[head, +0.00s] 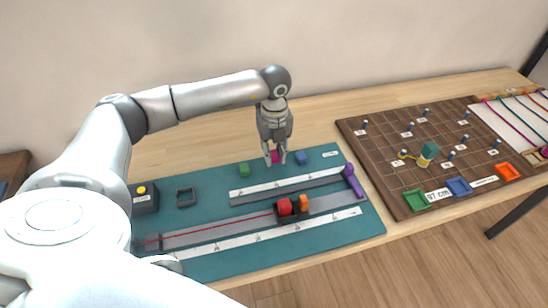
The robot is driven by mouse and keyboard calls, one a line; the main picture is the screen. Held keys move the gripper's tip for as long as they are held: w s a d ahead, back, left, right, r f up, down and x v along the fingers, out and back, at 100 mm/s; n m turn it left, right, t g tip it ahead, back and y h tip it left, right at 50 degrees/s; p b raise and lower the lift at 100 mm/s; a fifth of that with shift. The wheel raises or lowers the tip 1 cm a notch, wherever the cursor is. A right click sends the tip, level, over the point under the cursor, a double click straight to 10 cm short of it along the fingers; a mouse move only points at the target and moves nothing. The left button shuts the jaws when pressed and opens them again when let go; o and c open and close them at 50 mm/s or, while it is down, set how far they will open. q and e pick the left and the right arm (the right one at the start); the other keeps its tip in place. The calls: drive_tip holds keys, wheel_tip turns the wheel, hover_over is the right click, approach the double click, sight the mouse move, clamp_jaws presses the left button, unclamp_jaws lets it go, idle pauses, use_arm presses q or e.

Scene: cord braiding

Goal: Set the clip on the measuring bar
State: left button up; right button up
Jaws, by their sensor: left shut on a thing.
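My left gripper (275,160) points down at the back of the teal mat and is shut on a small magenta clip (275,157), partly hidden between its fingers. A green clip (244,170) is to its left and a blue clip (301,157) to its right. In front lie grey bars with white printed scales: a shorter measuring bar (287,190) nearer the gripper, and a longer bar (215,233) with a red cord along it. I cannot tell whether the magenta clip touches the mat. My right gripper is not in view.
A red block (285,207) and an orange piece (304,202) sit in a dark carriage on the longer bar. A brown pegboard (400,178) with colored trays stands right. A yellow-button box (144,198) stands left.

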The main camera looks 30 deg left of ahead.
sight(274, 155)
use_arm(q)
wheel_tip(274, 155, down, 2)
drive_tip(key=shift+f+p, duration=0.2)
drive_tip(key=shift+p, duration=0.3)
drive_tip(key=shift+f, duration=0.3)
drive_tip(key=shift+f, duration=0.2)
drive_tip(key=o, duration=0.7)
